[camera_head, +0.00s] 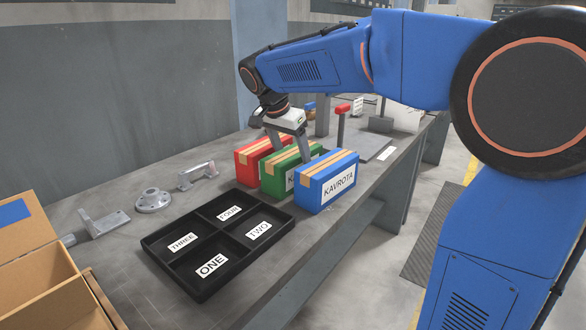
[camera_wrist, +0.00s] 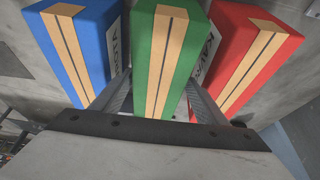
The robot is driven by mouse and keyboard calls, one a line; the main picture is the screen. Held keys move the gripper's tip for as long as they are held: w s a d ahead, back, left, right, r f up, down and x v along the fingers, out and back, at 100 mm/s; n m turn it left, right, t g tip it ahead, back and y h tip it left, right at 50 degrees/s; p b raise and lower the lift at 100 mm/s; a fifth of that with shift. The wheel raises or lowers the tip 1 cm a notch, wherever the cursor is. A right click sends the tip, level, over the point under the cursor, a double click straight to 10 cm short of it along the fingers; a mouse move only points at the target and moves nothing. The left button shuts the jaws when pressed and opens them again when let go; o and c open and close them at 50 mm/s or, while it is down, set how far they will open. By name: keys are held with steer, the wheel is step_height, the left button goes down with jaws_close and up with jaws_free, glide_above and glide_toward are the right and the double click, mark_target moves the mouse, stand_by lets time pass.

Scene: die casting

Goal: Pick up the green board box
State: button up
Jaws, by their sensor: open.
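The green board box (camera_head: 270,179) stands on the grey workbench between a red box (camera_head: 243,169) and a blue box (camera_head: 311,195). Brown tape runs along its top. My gripper (camera_head: 290,155) points down over the green box, its jaws open. In the wrist view, the green box (camera_wrist: 160,70) lies between the two fingers (camera_wrist: 160,102), with the blue box (camera_wrist: 85,40) on the left and the red box (camera_wrist: 240,60) on the right. One finger is on each side of the green box; I cannot tell whether they touch it.
A black four-compartment tray (camera_head: 191,283) with labelled, empty compartments lies in front of the boxes. Metal parts, including a round flange (camera_head: 153,200) and a bracket (camera_head: 197,174), lie to the left. An open cardboard box (camera_head: 40,270) is at lower left. A red-topped post (camera_head: 342,122) stands behind.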

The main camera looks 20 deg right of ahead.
steer(key=x, duration=0.4)
steer(key=shift+s, duration=0.1)
steer(key=c, duration=1.5)
step_height(320, 180, up, 17)
steer(key=shift+f, duration=3.5)
